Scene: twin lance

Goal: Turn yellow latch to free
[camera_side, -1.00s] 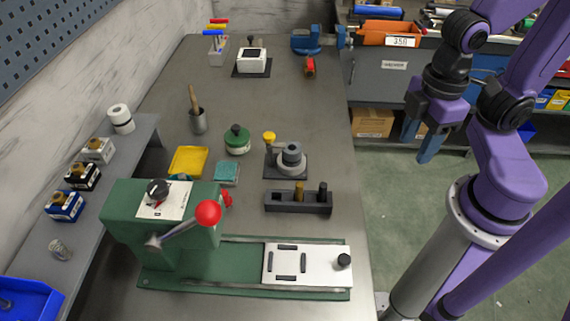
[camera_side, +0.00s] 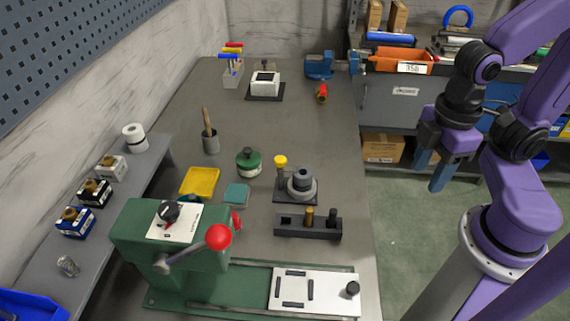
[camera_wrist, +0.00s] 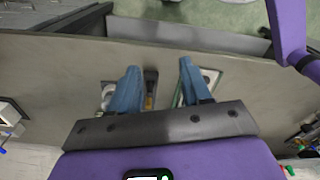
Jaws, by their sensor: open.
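A yellow-topped latch knob (camera_side: 280,160) stands upright on a small dark plate on the bench. It is beside a grey stepped cylinder (camera_side: 302,182) on the same plate. My gripper (camera_side: 431,174) is open and empty, off to the right of the bench edge in the side view and well apart from the latch. In the wrist view my gripper (camera_wrist: 158,68) shows two blue fingers spread apart over the bench. The yellow knob cannot be made out there; part of a round grey fixture (camera_wrist: 107,94) shows beside the left finger.
A dark block (camera_side: 308,227) with a brass and a black peg sits in front of the latch plate. A green machine (camera_side: 135,245) with a red ball lever (camera_side: 218,236) stands front left. A green round pot (camera_side: 248,164) is left of the latch. Bare bench lies behind it.

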